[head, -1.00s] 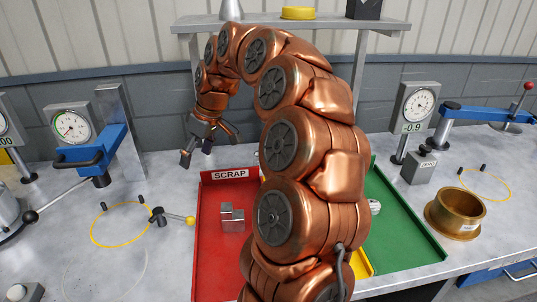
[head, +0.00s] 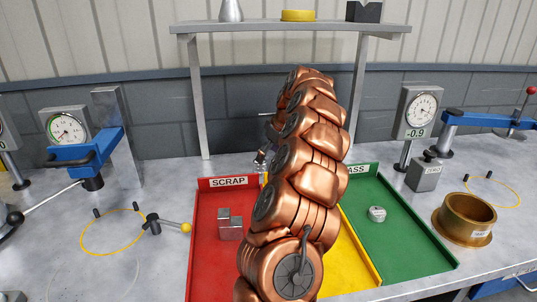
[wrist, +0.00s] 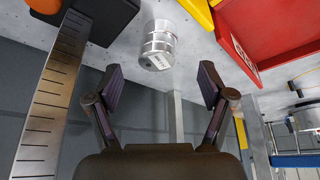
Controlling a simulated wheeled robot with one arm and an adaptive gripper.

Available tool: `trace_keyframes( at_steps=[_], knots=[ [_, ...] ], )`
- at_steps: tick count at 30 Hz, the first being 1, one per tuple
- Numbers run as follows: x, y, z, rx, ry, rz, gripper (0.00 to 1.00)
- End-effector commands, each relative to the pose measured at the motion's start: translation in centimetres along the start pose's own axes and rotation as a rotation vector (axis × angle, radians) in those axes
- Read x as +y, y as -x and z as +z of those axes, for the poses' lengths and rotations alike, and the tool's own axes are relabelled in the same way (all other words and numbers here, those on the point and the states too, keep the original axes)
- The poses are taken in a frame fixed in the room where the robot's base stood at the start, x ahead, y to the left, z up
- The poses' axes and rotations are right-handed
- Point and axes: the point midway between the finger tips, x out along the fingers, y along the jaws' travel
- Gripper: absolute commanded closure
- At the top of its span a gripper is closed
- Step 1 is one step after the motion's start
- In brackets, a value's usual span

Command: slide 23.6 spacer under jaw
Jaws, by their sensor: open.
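My gripper (wrist: 161,84) is open and empty in the wrist view. A silver ribbed cylinder (wrist: 159,44) with a small label stands on the bench just beyond the fingertips, between them and apart from both. Its label is too small to read, so I cannot tell whether it is the 23.6 spacer. In the head view my arm hides most of the gripper and this cylinder. A dial gauge (head: 67,128) with a blue arm (head: 85,150) stands at left, and another gauge (head: 421,107) reading -0.9 stands at right. I cannot tell which jaw is meant.
A red SCRAP tray (head: 208,262), a yellow tray (head: 361,262) and a green tray (head: 405,237) fill the middle. A brass ring (head: 452,222) sits at right. A shelf (head: 330,26) spans the back. A graduated column (wrist: 45,110) stands close at left in the wrist view.

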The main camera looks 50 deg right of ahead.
Motion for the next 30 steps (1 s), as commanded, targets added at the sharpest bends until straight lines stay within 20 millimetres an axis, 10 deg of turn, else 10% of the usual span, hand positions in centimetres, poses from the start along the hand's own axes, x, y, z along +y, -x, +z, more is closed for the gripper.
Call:
trace_keyframes(
  at_steps=[30],
  knots=[
    [-0.1, -7.8, 0.0, 0.0, 0.0, 0.0, 0.19]
  ],
)
